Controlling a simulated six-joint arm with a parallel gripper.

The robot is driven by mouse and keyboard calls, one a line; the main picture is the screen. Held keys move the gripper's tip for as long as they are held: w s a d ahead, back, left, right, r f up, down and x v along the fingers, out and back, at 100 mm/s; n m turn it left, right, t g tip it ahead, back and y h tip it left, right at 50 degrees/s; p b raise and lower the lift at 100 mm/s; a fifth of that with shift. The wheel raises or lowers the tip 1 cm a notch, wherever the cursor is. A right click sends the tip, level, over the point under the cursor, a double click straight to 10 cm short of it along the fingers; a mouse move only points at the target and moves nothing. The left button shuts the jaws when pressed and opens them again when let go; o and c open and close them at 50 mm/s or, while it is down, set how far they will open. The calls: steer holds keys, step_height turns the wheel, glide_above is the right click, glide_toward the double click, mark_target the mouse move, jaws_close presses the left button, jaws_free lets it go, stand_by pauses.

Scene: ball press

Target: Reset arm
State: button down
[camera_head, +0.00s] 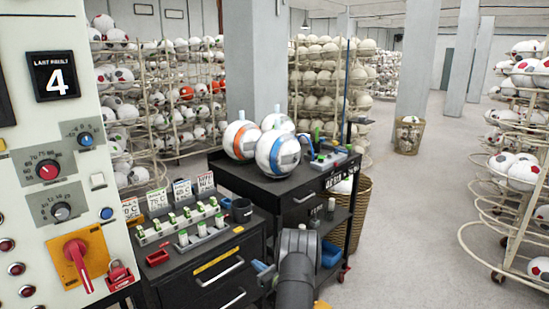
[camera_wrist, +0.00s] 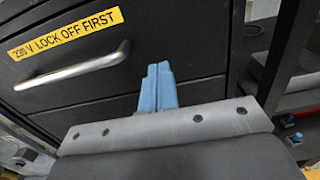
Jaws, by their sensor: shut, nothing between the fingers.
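My gripper (camera_wrist: 160,80) shows in the wrist view as two blue fingers pressed together, with nothing between them. It points at the front of a dark drawer cabinet (camera_wrist: 190,50). In the head view my grey arm reaches up from the bottom, and a blue fingertip (camera_head: 260,266) shows at its left, in front of the cabinet drawers. The rest of the gripper is hidden behind the arm.
A drawer with a metal handle (camera_wrist: 75,70) and yellow label (camera_wrist: 65,33) is close by. A black cart (camera_head: 285,187) carries three balls (camera_head: 277,152). A control panel (camera_head: 60,180) stands left. Ball racks (camera_head: 520,165) and open floor (camera_head: 410,220) are right.

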mark_target(246, 256)
steer(key=shift+x, duration=2.25)
